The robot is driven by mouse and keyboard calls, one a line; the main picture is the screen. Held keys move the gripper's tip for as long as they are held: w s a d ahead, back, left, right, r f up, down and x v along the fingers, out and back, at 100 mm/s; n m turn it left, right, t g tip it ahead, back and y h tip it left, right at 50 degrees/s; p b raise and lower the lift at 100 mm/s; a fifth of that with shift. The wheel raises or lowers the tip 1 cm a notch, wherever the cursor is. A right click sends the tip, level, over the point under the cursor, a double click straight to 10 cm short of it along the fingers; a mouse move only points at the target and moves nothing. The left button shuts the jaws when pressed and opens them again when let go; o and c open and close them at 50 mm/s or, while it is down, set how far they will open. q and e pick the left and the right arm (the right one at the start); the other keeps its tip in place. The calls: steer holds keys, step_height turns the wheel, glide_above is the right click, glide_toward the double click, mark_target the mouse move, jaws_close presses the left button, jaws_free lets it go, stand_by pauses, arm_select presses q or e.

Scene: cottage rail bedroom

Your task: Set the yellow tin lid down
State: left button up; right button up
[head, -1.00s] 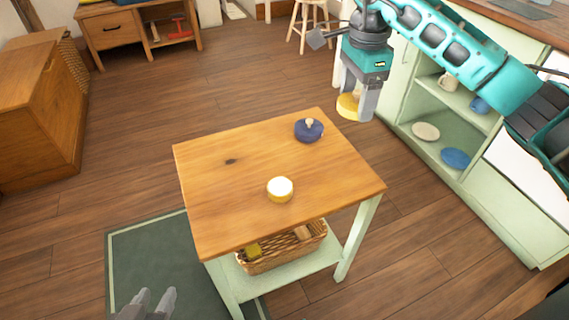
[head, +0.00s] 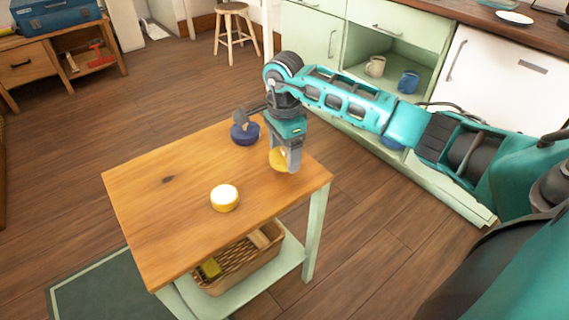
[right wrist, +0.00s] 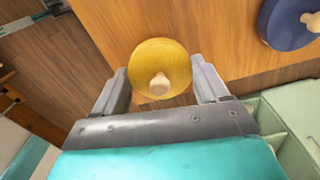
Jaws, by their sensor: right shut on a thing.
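My right gripper (head: 287,166) is shut on the yellow tin lid (head: 277,158) near the back right edge of the small table (head: 150,228). The right wrist view shows the round lid (right wrist: 158,58) with its pale wooden knob, between the two fingers (right wrist: 160,88). I cannot tell how far the lid is above the tabletop. The yellow tin (head: 224,199), pale on top, stands on the table, left of and nearer than the lid. My left gripper is not in view.
A dark blue lidded tin (head: 245,134) stands at the table's back, left of my gripper; it also shows in the right wrist view (right wrist: 285,25). A wicker basket (head: 240,270) sits on the shelf below. The tabletop's left part is clear.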

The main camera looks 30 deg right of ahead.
mark_target(284, 155)
step_height(284, 155, down, 3)
steer(key=shift+f+b, duration=0.1)
steer(key=shift+b, duration=0.3)
steer(key=shift+f, duration=0.3)
steer(key=shift+f, duration=0.1)
steer(key=o, duration=1)
